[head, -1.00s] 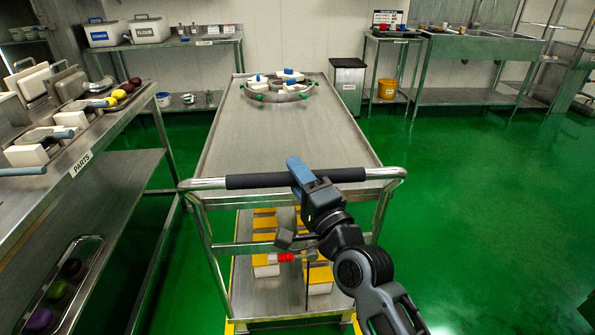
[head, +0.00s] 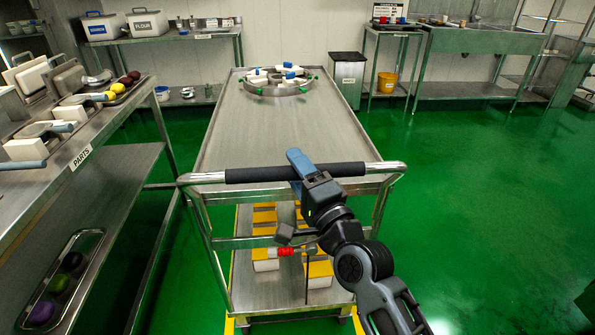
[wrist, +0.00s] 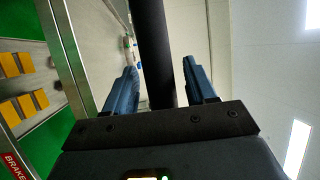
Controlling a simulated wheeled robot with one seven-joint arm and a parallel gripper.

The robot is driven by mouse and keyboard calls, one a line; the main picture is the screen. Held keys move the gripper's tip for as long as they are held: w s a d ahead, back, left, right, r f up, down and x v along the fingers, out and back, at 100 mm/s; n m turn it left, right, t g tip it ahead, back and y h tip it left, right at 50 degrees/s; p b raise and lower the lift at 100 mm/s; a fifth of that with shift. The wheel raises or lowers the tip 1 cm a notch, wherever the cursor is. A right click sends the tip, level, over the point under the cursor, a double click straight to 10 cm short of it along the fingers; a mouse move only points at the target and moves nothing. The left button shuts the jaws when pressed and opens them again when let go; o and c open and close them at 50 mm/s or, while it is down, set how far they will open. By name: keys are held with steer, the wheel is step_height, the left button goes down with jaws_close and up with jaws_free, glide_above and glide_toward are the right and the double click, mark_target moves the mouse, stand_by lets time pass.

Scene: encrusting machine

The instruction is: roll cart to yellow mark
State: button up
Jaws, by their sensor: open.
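My gripper (head: 296,165) is at the right half of that grip. In the wrist view, the black grip (wrist: 155,55) lies between my open fingers, with a gap visible on each side. A red brake lever (head: 296,251) sits under the handle.
A ring-shaped fixture (head: 280,83) with white, blue and green parts lies at the cart's far end. Yellow-topped white boxes (head: 265,262) sit on the lower shelf. The parts bench (head: 125,105) stands close on the left. Green floor (head: 470,210) is open on the right.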

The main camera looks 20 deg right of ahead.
steer(key=b+v, duration=0.1)
steer(key=v, duration=0.6)
steer(key=shift+s+b, duration=0.3)
steer(key=shift+b, duration=0.05)
steer(key=shift+f, duration=0.15)
steer(key=s+d+f+n+g+h, duration=0.1)
steer(key=s+f+n, duration=0.25)
steer(key=s, duration=0.55)
steer(key=s+f+n+g+h, duration=0.1)
steer(key=s+f+n+g, duration=0.3)
steer(key=s, duration=0.6)
steer(key=s+r+n, duration=0.2)
steer(key=s+n, duration=0.6)
steer(key=s, duration=1.1)
steer(key=shift+r+n, duration=0.35)
steer(key=shift+r, duration=0.05)
steer(key=shift+c, duration=0.3)
